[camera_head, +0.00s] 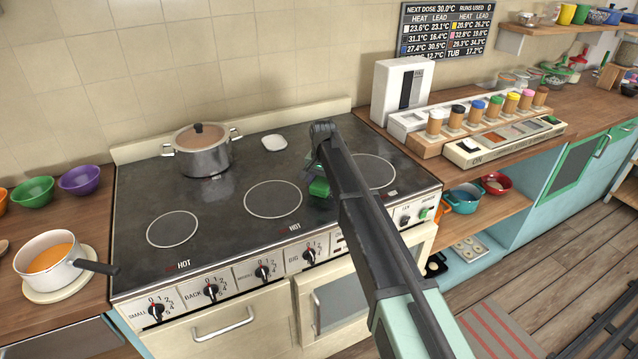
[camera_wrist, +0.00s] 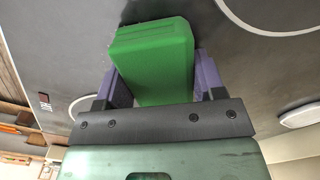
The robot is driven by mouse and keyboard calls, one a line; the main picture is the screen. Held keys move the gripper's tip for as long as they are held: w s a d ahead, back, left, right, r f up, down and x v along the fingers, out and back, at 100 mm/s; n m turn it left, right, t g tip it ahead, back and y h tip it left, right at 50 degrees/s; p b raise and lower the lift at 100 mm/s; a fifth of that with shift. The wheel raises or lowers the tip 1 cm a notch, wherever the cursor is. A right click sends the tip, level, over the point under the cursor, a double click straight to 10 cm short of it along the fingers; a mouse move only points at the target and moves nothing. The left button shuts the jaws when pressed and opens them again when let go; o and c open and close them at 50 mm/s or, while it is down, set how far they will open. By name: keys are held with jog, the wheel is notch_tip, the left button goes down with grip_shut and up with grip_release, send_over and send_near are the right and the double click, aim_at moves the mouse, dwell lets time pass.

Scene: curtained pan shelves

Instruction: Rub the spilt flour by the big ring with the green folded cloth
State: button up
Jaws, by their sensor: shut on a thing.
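The green folded cloth (camera_head: 319,187) is held low over the dark hob (camera_head: 225,212), between the middle ring (camera_head: 272,199) and the right ring (camera_head: 373,171). My gripper (camera_wrist: 163,85) is shut on it, with one purple finger on each side. The cloth (camera_wrist: 150,45) sticks out past the fingertips in the wrist view. I cannot tell whether it touches the hob. I cannot make out the spilt flour in either view. My arm hides part of the hob and the right ring's left edge. Which ring is the big one is not clear.
A lidded steel pot (camera_head: 201,158) stands at the hob's back left, near a small white dish (camera_head: 274,143). A saucepan (camera_head: 48,262) sits on the left counter, its handle towards the hob. A rack of capped jars (camera_head: 470,122) stands right. The hob's front left is clear.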

aim_at(314, 187)
jog(key=shift+w+d, duration=0.65)
jog(key=shift+d, duration=0.35)
jog(key=shift+o, duration=0.4)
jog(key=shift+w+d, duration=0.15)
jog(key=shift+d, duration=0.05)
jog(key=shift+o, duration=1)
jog(key=shift+s+d+r, duration=0.1)
jog(key=shift+s+d, duration=0.5)
jog(key=shift+s, duration=0.25)
jog(key=shift+s+a, duration=0.4)
jog(key=shift+a, duration=0.35)
jog(key=shift+s+a, duration=0.15)
jog(key=shift+c, duration=0.3)
jog(key=shift+s, duration=0.1)
jog(key=shift+c, duration=0.7)
jog(key=shift+s+a, duration=0.35)
jog(key=shift+a, duration=0.35)
jog(key=shift+s+a, duration=0.35)
jog(key=shift+a, duration=0.35)
jog(key=shift+s+a, duration=0.35)
jog(key=shift+a, duration=0.35)
